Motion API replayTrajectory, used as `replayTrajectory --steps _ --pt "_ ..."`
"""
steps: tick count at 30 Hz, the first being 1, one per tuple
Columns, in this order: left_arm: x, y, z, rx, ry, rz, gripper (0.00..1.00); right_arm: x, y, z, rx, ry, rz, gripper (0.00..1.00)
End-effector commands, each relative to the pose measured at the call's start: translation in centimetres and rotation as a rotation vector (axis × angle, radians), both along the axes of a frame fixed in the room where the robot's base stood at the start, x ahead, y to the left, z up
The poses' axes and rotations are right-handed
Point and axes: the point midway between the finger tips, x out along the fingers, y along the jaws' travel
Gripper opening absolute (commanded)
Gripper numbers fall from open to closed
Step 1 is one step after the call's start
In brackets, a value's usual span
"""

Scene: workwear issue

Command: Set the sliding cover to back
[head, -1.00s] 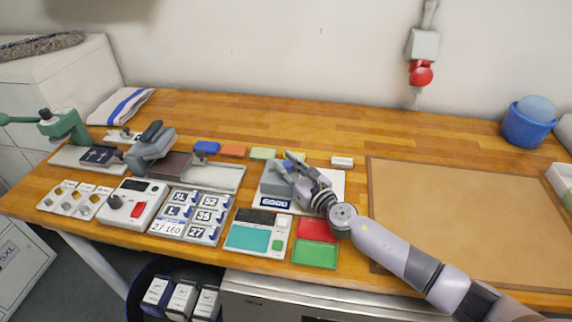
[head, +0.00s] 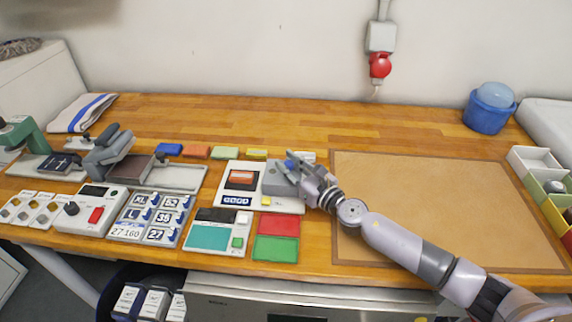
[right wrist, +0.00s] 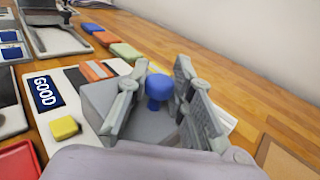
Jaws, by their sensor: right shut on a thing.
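The sliding cover (head: 277,181) is a grey block on a white base plate (head: 232,168), at the plate's right end. A blue knob (right wrist: 187,84) stands on it. My right gripper (head: 291,166) is over the cover, with its fingers on either side of the knob and shut on it; it also shows in the right wrist view (right wrist: 160,90). Left of the cover, a dark window with an orange-red panel (head: 241,178) lies exposed. A blue "GOOD" label (head: 237,201) and a yellow square (head: 266,201) are along the plate's front. My left gripper is out of view.
Red (head: 279,224) and green (head: 276,248) trays and a teal-screened device (head: 210,236) lie in front. Coloured blocks (head: 196,152) line the back. A brown mat (head: 440,205) lies clear to the right.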

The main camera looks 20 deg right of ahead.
Motion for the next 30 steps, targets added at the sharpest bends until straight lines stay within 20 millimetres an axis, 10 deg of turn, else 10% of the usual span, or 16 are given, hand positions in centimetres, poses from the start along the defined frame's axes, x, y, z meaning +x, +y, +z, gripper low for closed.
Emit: replayTrajectory --steps 1,2,10,21,30 --pt "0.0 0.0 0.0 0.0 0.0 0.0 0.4 0.0 -0.2 -0.1 -0.001 0.003 -0.005 0.0" --pt "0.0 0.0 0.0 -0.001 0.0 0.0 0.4 0.0 -0.2 -0.1 -0.001 0.003 -0.005 0.23" --pt "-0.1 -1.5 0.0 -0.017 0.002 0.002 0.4 0.0 -0.2 -0.1 -0.001 0.002 -0.004 0.41" --pt "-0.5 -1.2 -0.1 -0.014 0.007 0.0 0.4 -0.4 -0.3 -0.2 -0.001 0.003 -0.003 0.41" --pt "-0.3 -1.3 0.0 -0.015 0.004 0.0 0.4 -5.0 -2.2 -0.3 -0.001 0.006 -0.003 0.41"
